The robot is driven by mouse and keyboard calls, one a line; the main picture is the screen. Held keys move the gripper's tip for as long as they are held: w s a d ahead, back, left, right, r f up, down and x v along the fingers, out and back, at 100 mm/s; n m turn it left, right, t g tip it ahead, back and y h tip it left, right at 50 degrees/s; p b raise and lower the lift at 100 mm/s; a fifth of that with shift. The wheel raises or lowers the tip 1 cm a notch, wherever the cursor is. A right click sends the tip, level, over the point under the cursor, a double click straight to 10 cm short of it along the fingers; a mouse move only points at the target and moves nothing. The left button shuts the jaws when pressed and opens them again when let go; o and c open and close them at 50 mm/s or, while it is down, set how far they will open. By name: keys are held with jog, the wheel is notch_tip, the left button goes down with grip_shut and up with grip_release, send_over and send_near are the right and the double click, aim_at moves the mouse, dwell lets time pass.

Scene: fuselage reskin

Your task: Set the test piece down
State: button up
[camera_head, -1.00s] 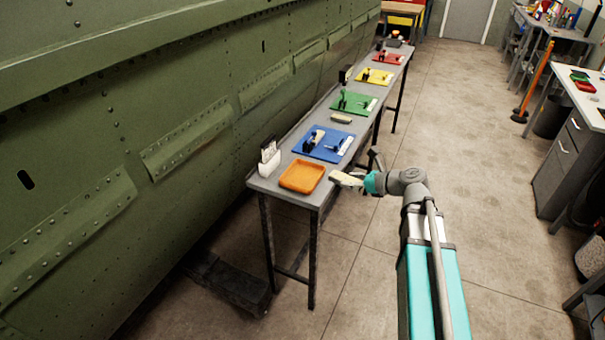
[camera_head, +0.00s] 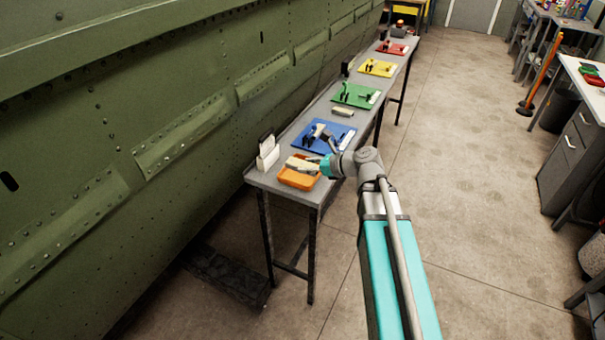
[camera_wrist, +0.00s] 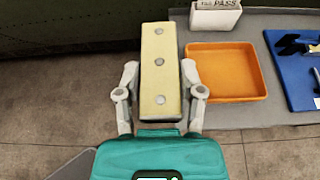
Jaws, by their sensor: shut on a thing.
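My gripper (camera_wrist: 160,92) is shut on the test piece (camera_wrist: 160,65), a pale cream block with a row of 3 round rivet heads on its upper face. In the head view the test piece (camera_head: 303,164) shows over the orange tray (camera_head: 298,182), held by my gripper (camera_head: 319,165). In the wrist view the orange tray (camera_wrist: 227,98) lies to the right of the block and looks empty. I cannot tell how high the block is above the table.
The narrow grey table (camera_head: 277,189) runs along the green fuselage (camera_head: 180,130). A white card holder (camera_head: 267,160) stands beside the tray. Blue (camera_head: 312,146), green (camera_head: 350,104), yellow (camera_head: 386,72) and red (camera_head: 402,50) mats with tools lie farther along. Another pale block (camera_head: 342,112) lies between the blue and green mats.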

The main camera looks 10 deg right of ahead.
jog(key=w+d, duration=0.7)
jog(key=w, duration=0.3)
jog(key=w+d+f+b, duration=0.1)
jog(key=w+d, duration=0.6)
jog(key=w, duration=0.3)
jog(key=shift+w+d, duration=0.15)
jog(key=shift+d, duration=0.1)
jog(key=shift+a, duration=0.1)
jog(key=s+a+f+b, duration=0.2)
jog(key=a, duration=0.1)
jog(key=s+a+f+b, duration=0.1)
jog(key=a+f+b, duration=0.2)
jog(key=a, duration=0.1)
jog(key=s+a+f+b, duration=0.2)
jog(key=a+f+b, duration=0.1)
jog(key=shift+s+a, duration=0.3)
jog(key=shift+s, duration=0.05)
jog(key=shift+s+a+f+b, duration=0.2)
jog(key=shift+a+f+b, duration=0.25)
jog(key=shift+f+b, duration=0.1)
jog(key=shift+r, duration=0.1)
